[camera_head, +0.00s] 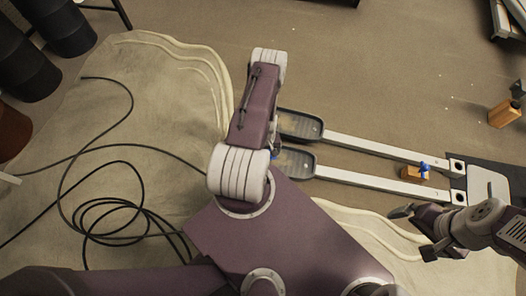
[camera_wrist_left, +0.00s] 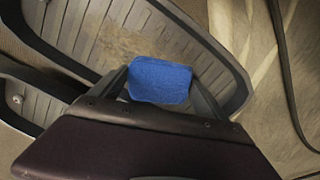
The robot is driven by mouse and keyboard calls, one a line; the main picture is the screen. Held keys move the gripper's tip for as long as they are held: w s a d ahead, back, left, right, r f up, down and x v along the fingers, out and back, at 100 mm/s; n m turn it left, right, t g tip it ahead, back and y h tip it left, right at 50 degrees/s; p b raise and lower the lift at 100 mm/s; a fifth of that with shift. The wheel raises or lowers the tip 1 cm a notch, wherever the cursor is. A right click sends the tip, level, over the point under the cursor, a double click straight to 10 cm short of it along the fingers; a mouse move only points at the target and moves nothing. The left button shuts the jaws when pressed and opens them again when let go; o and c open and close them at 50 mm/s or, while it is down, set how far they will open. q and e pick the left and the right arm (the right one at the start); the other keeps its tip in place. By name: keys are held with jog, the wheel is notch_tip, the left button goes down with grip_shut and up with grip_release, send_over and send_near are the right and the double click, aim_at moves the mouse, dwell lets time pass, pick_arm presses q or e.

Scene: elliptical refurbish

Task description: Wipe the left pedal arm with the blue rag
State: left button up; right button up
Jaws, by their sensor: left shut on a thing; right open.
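Two long light-grey pedal arms run side by side in the head view, an upper one (camera_head: 380,148) and a lower one (camera_head: 370,180). I cannot tell which is the left one. Each has a dark pedal at its left end, one upper (camera_head: 300,124) and one lower (camera_head: 298,161). My left gripper (camera_wrist_left: 160,85) is shut on the blue rag (camera_wrist_left: 160,80), over a ribbed pedal tread (camera_wrist_left: 95,35) in the left wrist view. In the head view my own arm mostly hides that gripper. My right gripper (camera_head: 414,232) is open and empty, below the arms' right end.
An orange-brown block (camera_head: 411,174) with a blue knob (camera_head: 424,166) sits by the lower arm's right end. An orange bottle (camera_head: 503,114) stands at the right. A black cable (camera_head: 100,215) lies coiled on the crumpled beige cloth (camera_head: 165,90). Floor above the pedals is clear.

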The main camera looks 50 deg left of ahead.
aim_at(288, 165)
pick_arm(q)
jog(key=shift+w+d, duration=0.5)
jog(key=shift+d, duration=0.25)
jog(key=shift+w+d, duration=0.45)
jog(key=shift+d, duration=0.3)
jog(key=shift+w+d+f, duration=0.1)
jog(key=shift+w+d, duration=0.4)
jog(key=shift+d, duration=0.25)
jog(key=shift+w+d, duration=0.5)
jog(key=shift+d, duration=0.25)
jog(key=shift+w+d, duration=0.5)
jog(key=shift+d, duration=0.25)
jog(key=shift+w+d, duration=0.45)
jog(key=shift+d, duration=0.3)
